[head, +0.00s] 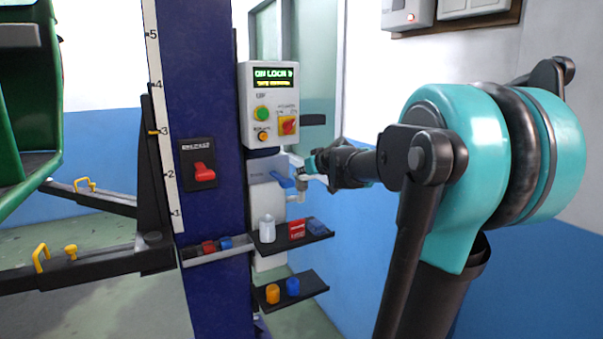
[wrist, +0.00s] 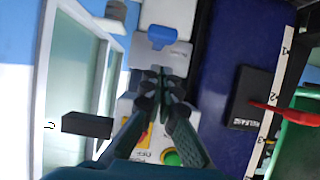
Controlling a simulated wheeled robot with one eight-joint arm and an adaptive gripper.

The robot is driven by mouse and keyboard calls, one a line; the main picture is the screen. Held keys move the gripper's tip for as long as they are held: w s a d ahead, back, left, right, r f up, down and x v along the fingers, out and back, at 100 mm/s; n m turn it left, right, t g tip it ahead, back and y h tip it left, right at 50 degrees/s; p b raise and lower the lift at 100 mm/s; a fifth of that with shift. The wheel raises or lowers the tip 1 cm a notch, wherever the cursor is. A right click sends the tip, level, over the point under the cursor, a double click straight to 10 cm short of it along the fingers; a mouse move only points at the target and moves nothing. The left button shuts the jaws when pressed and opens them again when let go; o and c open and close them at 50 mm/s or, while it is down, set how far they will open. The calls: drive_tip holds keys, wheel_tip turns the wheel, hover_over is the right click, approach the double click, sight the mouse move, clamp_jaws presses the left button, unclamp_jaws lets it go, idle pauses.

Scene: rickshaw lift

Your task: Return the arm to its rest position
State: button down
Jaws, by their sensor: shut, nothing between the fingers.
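My gripper (head: 309,166) is in front of the blue lift post, close to a blue lever (head: 281,179) on a grey unit below the control box. The arm reaches in from the right in the head view. In the wrist view my gripper (wrist: 162,72) has its fingers together and empty, with the blue lever (wrist: 161,37) just beyond the tips. I cannot tell whether they touch. The control box (head: 270,80) has a lit green display, a green button and a red switch on a yellow plate.
The blue post (head: 213,110) carries a black panel with a red lever (head: 203,172). Two dark shelves hold a white bottle (head: 267,228), a red box (head: 297,228) and orange and blue caps. A green vehicle (head: 25,110) stands left above black lift arms (head: 90,267). A glazed door is behind.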

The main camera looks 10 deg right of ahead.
drive_tip(key=s+d+f+m+g+h, duration=0.2)
drive_tip(key=s+f+g, duration=0.6)
drive_tip(key=s+f, duration=2.3)
drive_tip(key=s+m+h, duration=0.1)
drive_tip(key=s+h, duration=0.1)
drive_tip(key=shift+s+d+f+m, duration=0.2)
drive_tip(key=shift+s+f+m, duration=0.1)
drive_tip(key=shift+s+f, duration=0.1)
drive_tip(key=c, duration=2.2)
unclamp_jaws()
drive_tip(key=shift+r, duration=0.1)
